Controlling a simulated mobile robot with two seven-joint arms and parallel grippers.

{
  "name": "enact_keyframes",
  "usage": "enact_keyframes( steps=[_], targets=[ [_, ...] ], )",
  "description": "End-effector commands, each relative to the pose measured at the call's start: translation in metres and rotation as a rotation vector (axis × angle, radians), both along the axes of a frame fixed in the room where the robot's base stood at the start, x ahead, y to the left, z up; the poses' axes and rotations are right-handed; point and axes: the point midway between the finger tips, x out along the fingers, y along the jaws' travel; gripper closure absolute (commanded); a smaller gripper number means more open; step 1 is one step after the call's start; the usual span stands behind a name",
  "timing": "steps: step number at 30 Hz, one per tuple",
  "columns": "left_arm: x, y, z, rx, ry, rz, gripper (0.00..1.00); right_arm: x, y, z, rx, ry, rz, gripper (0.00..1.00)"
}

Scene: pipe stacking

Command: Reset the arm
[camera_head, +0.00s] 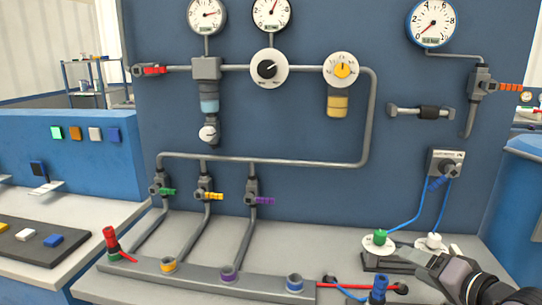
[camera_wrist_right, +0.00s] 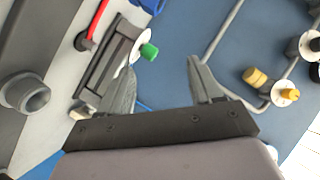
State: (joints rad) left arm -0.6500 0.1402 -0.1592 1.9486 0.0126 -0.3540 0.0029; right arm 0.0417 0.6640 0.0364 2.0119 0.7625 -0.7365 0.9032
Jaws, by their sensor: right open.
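My right arm comes in at the bottom right of the head view. Its gripper (camera_head: 427,252) is above the right part of the bench, beside the small dark stand with the green-topped part (camera_head: 380,238). In the right wrist view the gripper (camera_wrist_right: 163,65) has its two fingers spread apart with nothing between them. The green-topped part (camera_wrist_right: 148,51) shows beyond the left finger there; whether they touch cannot be told. My left arm and gripper do not show.
The blue panel (camera_head: 290,120) with pipes and gauges rises behind the grey bench (camera_head: 130,290). A manifold (camera_head: 200,277) with coloured ports lies along the bench front. Blue cables (camera_head: 409,222) hang from a wall box close behind the gripper. A blue fitting (camera_head: 379,289) stands left of my wrist.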

Motion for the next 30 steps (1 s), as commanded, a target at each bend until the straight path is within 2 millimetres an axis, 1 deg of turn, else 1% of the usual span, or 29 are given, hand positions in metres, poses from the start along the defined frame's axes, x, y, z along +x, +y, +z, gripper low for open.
enact_keyframes(
  steps=[1,2,3,5,6,8,9,12,15,19,23,24,30],
  targets=[
    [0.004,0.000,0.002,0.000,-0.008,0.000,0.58,-0.019,0.018,-0.029,-0.078,0.059,0.038,0.35],
    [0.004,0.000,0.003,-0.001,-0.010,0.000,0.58,-0.029,0.026,-0.044,-0.129,0.092,0.061,0.35],
    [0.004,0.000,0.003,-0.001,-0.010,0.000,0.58,-0.044,0.036,-0.063,-0.197,0.133,0.093,0.35],
    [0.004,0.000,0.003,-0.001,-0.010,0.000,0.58,-0.069,0.050,-0.089,-0.299,0.196,0.143,0.35],
    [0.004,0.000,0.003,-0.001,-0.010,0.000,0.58,-0.086,0.059,-0.104,-0.365,0.238,0.178,0.35],
    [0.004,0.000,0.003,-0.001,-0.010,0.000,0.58,-0.113,0.070,-0.124,-0.458,0.300,0.232,0.35],
    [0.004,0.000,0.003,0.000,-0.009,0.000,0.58,-0.130,0.075,-0.134,-0.514,0.339,0.266,0.35],
    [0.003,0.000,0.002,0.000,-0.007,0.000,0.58,-0.171,0.086,-0.153,-0.632,0.429,0.348,0.35],
    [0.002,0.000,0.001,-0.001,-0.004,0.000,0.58,-0.207,0.092,-0.164,-0.723,0.510,0.420,0.35],
    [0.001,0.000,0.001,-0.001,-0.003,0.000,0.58,-0.248,0.096,-0.170,-0.811,0.606,0.504,0.35],
    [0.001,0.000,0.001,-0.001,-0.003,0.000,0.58,-0.287,0.098,-0.172,-0.874,0.705,0.585,0.35],
    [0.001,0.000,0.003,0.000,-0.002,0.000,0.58,-0.277,0.097,-0.175,-0.880,0.674,0.573,0.35],
    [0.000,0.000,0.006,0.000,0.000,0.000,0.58,-0.257,0.103,-0.190,-0.885,0.572,0.541,0.35]
  ],
)
